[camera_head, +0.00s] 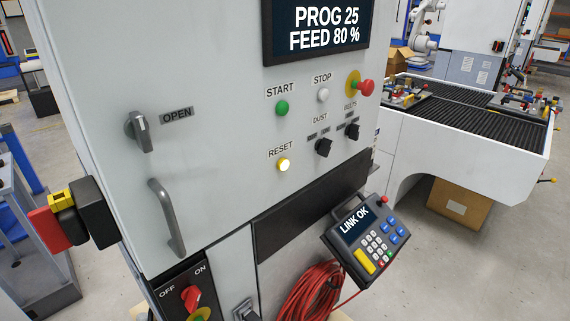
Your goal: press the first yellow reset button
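The yellow reset button (283,164) sits on the grey cabinet front, below its RESET label, and looks bright and pale in the middle. It stands below the green START button (282,108) and left of a black DUST knob (323,147). Nothing covers it. Neither of my grippers shows in the head view.
A white STOP button (323,95) and a red emergency button (366,87) are on the same panel. A grey handle (167,218) sticks out at left. A pendant (366,236) reading LINK OK hangs lower right above a red cable coil (309,291).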

